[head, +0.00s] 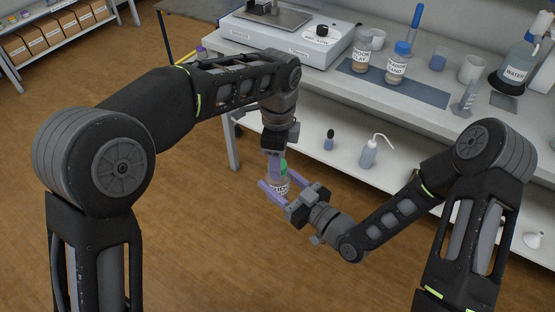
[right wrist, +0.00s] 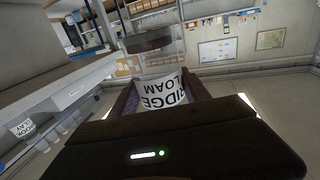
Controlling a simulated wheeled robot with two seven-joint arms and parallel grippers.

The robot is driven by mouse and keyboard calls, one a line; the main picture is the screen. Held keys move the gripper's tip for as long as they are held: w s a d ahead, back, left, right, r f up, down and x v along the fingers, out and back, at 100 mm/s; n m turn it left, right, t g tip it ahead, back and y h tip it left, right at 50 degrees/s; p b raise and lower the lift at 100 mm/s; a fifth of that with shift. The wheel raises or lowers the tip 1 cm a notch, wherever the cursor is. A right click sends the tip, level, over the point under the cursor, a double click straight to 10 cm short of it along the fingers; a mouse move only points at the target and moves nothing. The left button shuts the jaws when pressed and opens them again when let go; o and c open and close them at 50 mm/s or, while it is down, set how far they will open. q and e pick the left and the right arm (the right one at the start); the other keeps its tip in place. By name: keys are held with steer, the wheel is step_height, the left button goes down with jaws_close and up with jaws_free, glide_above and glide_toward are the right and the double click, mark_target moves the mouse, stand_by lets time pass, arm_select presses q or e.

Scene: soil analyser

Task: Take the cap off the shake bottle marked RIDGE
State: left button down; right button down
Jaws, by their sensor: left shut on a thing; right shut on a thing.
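The shake bottle marked RIDGE (head: 281,187) is held above the floor, in front of the bench. Its label, RIDGE LOAM, shows upside down in the right wrist view (right wrist: 163,92). My right gripper (head: 284,189) is shut on the bottle's body from the right, with a finger on either side. I cannot tell whether the cap is loosened.
A shaker machine (head: 292,38) is behind left. A wash bottle (head: 369,154) stands on the lower shelf. Open floor lies left.

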arm_select(q)
steer(key=n, duration=0.5)
steer(key=shift+n, duration=0.3)
steer(key=n, duration=1.3)
steer(key=shift+n, duration=0.3)
steer(key=n, duration=0.5)
steer(key=shift+r+n, duration=0.1)
steer(key=shift+n, duration=0.2)
steer(key=n, duration=0.2)
steer(key=shift+n, duration=0.3)
steer(key=n, duration=0.9)
